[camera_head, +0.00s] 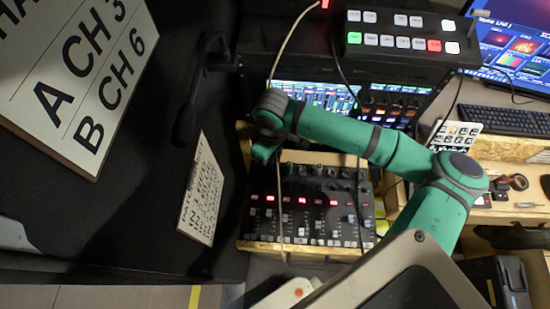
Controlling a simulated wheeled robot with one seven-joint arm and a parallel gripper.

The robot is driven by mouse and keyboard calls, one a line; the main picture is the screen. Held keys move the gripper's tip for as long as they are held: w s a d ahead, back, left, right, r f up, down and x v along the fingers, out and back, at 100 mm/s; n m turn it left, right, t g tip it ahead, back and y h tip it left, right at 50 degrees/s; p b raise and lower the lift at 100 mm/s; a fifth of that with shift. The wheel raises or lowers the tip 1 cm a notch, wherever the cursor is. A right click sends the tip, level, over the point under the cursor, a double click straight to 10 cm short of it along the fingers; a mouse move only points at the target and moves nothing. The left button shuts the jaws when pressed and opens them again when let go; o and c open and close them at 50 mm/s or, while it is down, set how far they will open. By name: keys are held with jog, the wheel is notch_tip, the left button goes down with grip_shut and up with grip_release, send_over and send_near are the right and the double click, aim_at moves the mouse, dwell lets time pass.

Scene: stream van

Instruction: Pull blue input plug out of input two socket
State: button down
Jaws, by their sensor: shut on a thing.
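My gripper (264,152) is at the end of my green arm, over the back left corner of the audio mixer (310,207). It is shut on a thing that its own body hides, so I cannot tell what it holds. The blue input plug and the input two socket cannot be made out. A thin pale cable (279,215) runs down past the gripper and across the left part of the mixer. The mixer shows a row of red lights and several faders.
A rack with lit screens (300,94) stands behind the mixer, with a switcher (405,32) on top. A tilted label card (203,190) is at left, and a large lettered board (75,75) at upper left. A keyboard (505,120) and monitor (515,50) are at right.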

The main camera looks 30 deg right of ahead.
jog(key=shift+s+r, duration=0.1)
jog(key=shift+r, duration=0.45)
jog(key=shift+w+r, duration=0.25)
jog(key=shift+r, duration=0.25)
jog(key=shift+s+d+r, duration=0.2)
jog(key=shift+s, duration=0.05)
jog(key=shift+a+r, duration=0.2)
jog(key=shift+a, duration=0.1)
jog(key=shift+d+r, duration=0.1)
jog(key=shift+r, duration=0.05)
jog(key=shift+r, duration=1.4)
